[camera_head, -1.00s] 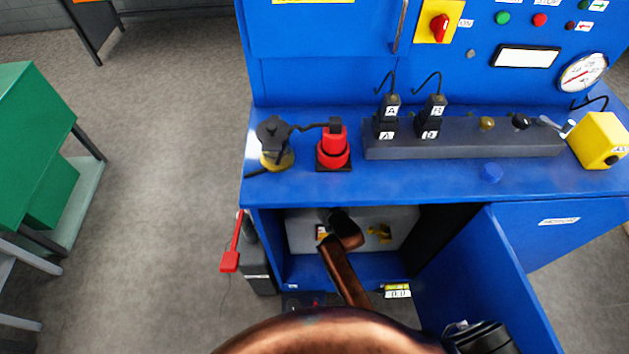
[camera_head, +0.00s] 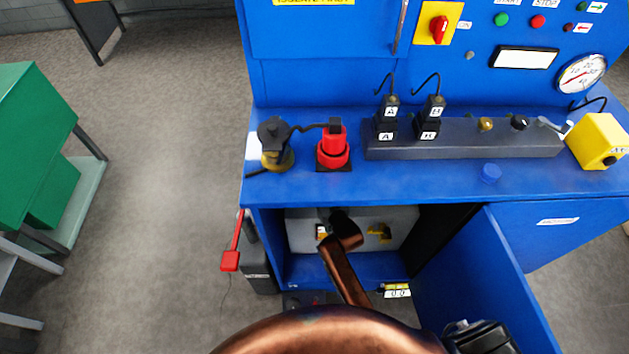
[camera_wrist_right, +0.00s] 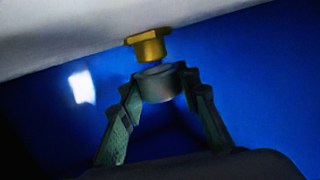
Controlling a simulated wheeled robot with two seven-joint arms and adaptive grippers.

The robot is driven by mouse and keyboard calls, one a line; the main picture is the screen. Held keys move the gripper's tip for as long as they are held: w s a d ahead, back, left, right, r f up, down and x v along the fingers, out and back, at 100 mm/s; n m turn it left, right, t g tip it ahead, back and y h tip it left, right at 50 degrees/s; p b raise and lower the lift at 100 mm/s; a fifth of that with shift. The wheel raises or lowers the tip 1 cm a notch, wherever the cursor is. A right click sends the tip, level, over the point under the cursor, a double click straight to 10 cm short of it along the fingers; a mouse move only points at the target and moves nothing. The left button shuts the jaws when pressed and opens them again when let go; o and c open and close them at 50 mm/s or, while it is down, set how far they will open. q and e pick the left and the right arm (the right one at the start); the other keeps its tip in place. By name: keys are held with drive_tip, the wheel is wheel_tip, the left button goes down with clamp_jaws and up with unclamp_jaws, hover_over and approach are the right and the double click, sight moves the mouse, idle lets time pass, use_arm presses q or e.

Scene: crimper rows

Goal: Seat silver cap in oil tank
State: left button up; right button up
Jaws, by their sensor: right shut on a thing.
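The silver cap (camera_wrist_right: 157,86) is between the fingertips of my right gripper (camera_wrist_right: 160,82) in the right wrist view. The gripper is shut on its sides. Just beyond the cap is a brass neck (camera_wrist_right: 149,46) on the pale oil tank (camera_wrist_right: 60,35). The cap lies close to the neck and roughly in line with it; I cannot tell whether they touch. In the head view the grey tank (camera_head: 301,237) stands inside the open cabinet. My copper-coloured right arm reaches in there and hides the cap. My left gripper is not in view.
The blue cabinet door (camera_head: 485,275) stands open on the right. A red-handled item (camera_head: 230,260) stands left of the opening.

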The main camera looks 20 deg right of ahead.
drive_tip(key=shift+f+b, duration=0.6)
drive_tip(key=shift+f, duration=0.85)
drive_tip(key=o, duration=0.8)
drive_tip(key=v, duration=1.2)
drive_tip(key=shift+f, duration=0.1)
